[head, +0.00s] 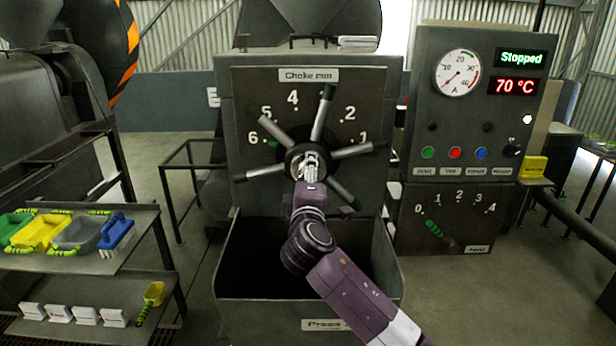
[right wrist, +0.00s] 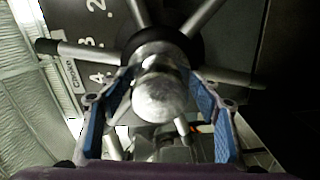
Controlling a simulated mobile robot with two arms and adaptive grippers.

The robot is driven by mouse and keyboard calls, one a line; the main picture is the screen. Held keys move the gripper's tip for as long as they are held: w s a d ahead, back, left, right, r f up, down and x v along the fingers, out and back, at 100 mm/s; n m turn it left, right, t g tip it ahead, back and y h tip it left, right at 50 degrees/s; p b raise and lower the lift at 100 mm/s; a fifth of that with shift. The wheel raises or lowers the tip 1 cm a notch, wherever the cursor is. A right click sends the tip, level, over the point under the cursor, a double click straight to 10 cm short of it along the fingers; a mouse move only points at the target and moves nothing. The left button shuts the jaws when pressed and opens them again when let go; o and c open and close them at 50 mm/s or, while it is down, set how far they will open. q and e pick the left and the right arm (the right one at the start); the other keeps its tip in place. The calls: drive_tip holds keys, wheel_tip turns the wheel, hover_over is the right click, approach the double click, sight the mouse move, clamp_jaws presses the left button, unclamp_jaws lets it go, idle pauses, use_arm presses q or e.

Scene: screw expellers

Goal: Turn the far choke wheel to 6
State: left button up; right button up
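The choke wheel (head: 318,125) is on the dark panel of the press in the middle of the head view. It has several metal spokes with dark green tips around a central hub. The plate above reads "Choke mm", and numbers 1 to 6 run round it from right to left. My right gripper (head: 311,168) is in front of the hub and hides part of it. In the right wrist view its blue fingers (right wrist: 160,100) stand on both sides of the round hub end (right wrist: 160,97); whether they press on it is unclear. My left gripper is out of view.
An open dark bin (head: 245,292) is below the wheel. At right a control box (head: 478,100) shows "Stopped" and 70 °C, with a feed dial (head: 435,228) below. At left a shelf (head: 80,262) holds coloured scoops. Another machine (head: 45,110) stands behind it.

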drive_tip(key=s, duration=1.2)
